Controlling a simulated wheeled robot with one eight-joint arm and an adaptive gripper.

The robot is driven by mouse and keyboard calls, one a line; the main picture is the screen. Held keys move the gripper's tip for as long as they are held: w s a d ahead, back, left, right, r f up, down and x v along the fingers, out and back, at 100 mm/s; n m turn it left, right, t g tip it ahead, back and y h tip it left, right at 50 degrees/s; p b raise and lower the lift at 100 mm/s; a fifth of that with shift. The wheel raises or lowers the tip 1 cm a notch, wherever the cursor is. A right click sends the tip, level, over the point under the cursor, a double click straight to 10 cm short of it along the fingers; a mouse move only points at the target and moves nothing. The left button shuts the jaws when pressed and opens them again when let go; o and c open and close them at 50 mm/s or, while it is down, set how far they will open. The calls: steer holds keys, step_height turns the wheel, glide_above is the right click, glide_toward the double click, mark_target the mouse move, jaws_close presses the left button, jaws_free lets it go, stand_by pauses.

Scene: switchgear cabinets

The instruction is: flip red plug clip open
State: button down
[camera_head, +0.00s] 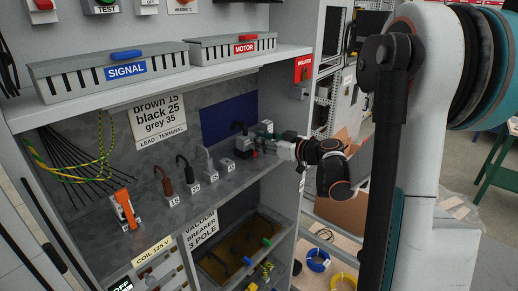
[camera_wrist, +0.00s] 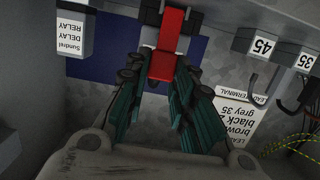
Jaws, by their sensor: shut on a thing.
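In the wrist view the red plug clip (camera_wrist: 166,52) lies along a grey-white plug body at the top middle, its lower end between my fingers. My gripper (camera_wrist: 158,74) has its dark teal fingers on both sides of the red clip, closed on it. In the head view my gripper (camera_head: 266,146) reaches in from the right to the plug at the right end of the shelf's row. The plug and clip are mostly hidden there by my gripper. I cannot tell how far the clip is tilted.
An orange clip (camera_head: 125,210) stands on the shelf at left. Several cable terminals, such as the brown one (camera_head: 165,181), stand between. A blue panel (camera_head: 230,119) is behind. The SIGNAL box (camera_head: 110,73) and MOTOR box (camera_head: 232,47) sit on the shelf above. The cabinet's side wall is close at right.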

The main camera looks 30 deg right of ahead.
steer(key=f+t+b, duration=0.1)
steer(key=b, duration=0.2)
steer(key=s+f+t+y+b, duration=0.1)
steer(key=t+b, duration=0.1)
steer(key=b, duration=0.1)
steer(key=s+d+t+b, duration=0.1)
steer(key=b, duration=0.2)
steer(key=shift+s+f+t+y, duration=0.2)
steer(key=shift+f+t+y, duration=0.2)
steer(key=t+b, duration=0.1)
steer(key=b, duration=0.1)
steer(key=s+t+b, duration=0.1)
steer(key=b, duration=0.2)
steer(key=shift+d+f+y, duration=0.1)
steer(key=shift+f+y, duration=0.3)
steer(key=shift+t, duration=0.3)
steer(key=c, duration=1.4)
jaws_free()
steer(key=shift+o, duration=0.2)
steer(key=shift+r, duration=0.1)
steer(key=v, duration=1.2)
